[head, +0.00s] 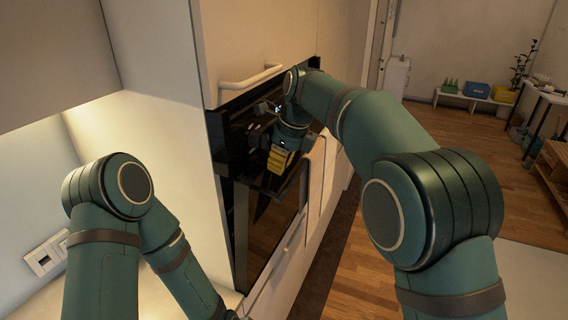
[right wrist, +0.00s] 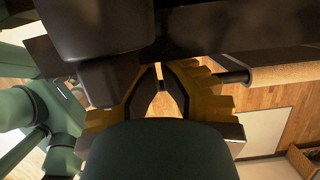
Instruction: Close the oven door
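The oven (head: 226,135) is black and built into a tall pale cabinet in the head view. Its dark glass door (head: 272,232) has a light edge and appears tilted out a little, with its lower part leading away from the front; the exact angle is hard to tell. My right gripper (head: 279,160), with yellow fingers, is at the top of the door, in front of the oven. In the right wrist view its fingertips (right wrist: 160,76) sit close together with nothing seen between them. Contact with the door cannot be told. My left gripper is out of the head view.
A white bar handle (head: 250,78) juts from the cabinet above the oven. A lit counter with a wall socket (head: 45,257) lies at the left. A low bench with boxes (head: 478,91) stands far back.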

